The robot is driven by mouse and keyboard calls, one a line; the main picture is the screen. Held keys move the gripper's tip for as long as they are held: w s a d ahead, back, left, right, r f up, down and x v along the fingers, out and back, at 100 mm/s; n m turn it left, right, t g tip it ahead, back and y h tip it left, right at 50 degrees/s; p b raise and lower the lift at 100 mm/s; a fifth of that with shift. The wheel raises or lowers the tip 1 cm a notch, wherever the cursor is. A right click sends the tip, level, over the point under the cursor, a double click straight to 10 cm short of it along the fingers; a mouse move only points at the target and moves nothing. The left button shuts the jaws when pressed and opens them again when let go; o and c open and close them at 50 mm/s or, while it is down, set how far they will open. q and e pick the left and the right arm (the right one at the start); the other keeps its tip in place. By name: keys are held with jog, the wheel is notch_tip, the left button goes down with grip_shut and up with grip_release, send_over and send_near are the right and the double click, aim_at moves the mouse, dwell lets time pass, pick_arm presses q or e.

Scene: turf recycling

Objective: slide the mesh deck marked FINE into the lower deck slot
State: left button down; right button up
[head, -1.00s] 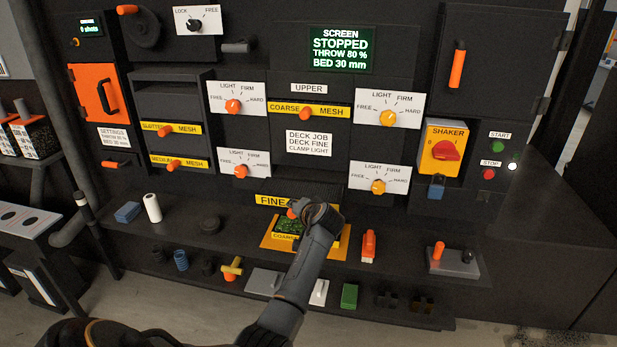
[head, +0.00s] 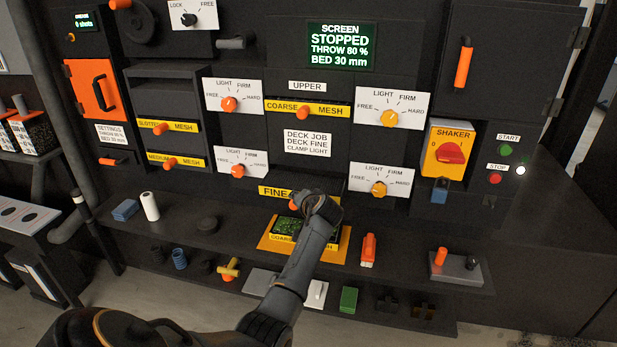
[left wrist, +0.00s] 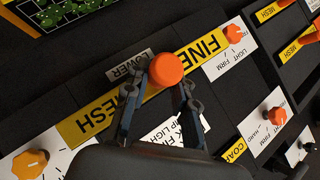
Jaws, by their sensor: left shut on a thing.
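The mesh deck marked FINE (head: 272,191) is at the lower deck opening, under the job card, its yellow front strip facing me. Its strip also shows in the left wrist view (left wrist: 99,118), beside a small LOWER label (left wrist: 128,67). My left gripper (head: 316,205) is shut on the deck's orange knob; in the left wrist view the fingers (left wrist: 163,85) flank that knob (left wrist: 165,69). The gripper hides the strip's right part in the head view. The deck's body is hidden, and I cannot tell whether the strip is fully flush. My right gripper is not in view.
A COARSE MESH deck (head: 325,109) fills the upper slot. Clamp dials (head: 238,171) (head: 379,188) flank the lower slot.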

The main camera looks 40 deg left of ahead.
pick_arm(q)
jog(key=shift+s+r, duration=0.1)
jog(key=shift+r, duration=0.15)
jog(key=shift+p, duration=0.45)
dwell(1.6)
